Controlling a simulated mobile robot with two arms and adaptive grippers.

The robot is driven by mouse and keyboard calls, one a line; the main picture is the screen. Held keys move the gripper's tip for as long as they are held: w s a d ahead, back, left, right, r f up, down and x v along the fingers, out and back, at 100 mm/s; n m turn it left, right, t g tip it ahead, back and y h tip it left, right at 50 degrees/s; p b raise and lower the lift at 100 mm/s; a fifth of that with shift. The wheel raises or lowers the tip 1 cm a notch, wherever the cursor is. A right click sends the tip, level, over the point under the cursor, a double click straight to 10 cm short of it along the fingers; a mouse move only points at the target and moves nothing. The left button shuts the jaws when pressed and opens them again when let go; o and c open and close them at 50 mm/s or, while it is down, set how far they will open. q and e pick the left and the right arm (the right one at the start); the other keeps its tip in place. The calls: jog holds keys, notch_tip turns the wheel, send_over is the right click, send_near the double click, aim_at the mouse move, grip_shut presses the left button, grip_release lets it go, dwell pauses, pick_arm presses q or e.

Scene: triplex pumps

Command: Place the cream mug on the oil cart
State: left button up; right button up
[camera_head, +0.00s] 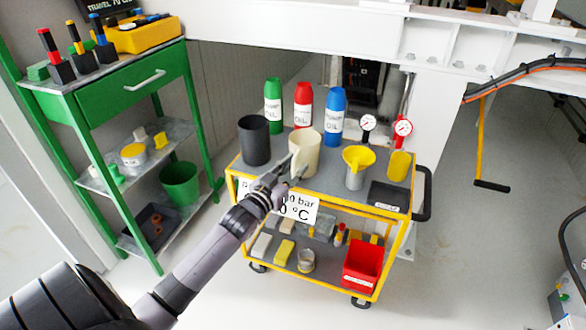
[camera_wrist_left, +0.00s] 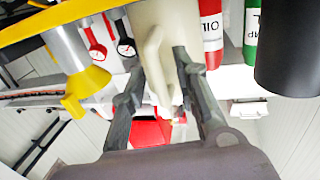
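The cream mug (camera_head: 307,150) stands upright on the top tray of the yellow-framed oil cart (camera_head: 330,194), between a dark grey cup and a funnel can. My left gripper (camera_head: 286,172) is at the front left of the mug. In the left wrist view, which looks upside down, the mug (camera_wrist_left: 168,22) is at the top with its handle (camera_wrist_left: 154,62) pointing towards me. The fingers of the left gripper (camera_wrist_left: 158,80) are spread, one on each side of the handle, with gaps visible. My right gripper is in neither view.
The dark grey cup (camera_head: 254,141) is close on the left. Green (camera_head: 273,106), red (camera_head: 303,106) and blue (camera_head: 335,117) oil bottles stand behind. The yellow funnel (camera_head: 358,158) and a yellow cup (camera_head: 399,166) are to the right. A green shelf (camera_head: 130,96) stands at the left.

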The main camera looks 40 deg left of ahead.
pick_arm(q)
jog(key=shift+s, duration=0.35)
jog(key=s+p, duration=0.1)
jog(key=s, duration=0.1)
jog(key=shift+s+d, duration=0.1)
jog(key=shift+s, duration=0.3)
jog(key=s+p, duration=0.1)
jog(key=s, duration=0.7)
jog(key=s+d+f+g, duration=0.8)
jog(key=d+f, duration=0.2)
jog(key=s+d+f+m+g, duration=0.2)
jog(key=s+d+g, duration=0.4)
jog(key=s, duration=0.7)
jog(key=shift+s+d+f+h, duration=0.35)
jog(key=shift+d+h, duration=0.05)
jog(key=shift+d, duration=0.2)
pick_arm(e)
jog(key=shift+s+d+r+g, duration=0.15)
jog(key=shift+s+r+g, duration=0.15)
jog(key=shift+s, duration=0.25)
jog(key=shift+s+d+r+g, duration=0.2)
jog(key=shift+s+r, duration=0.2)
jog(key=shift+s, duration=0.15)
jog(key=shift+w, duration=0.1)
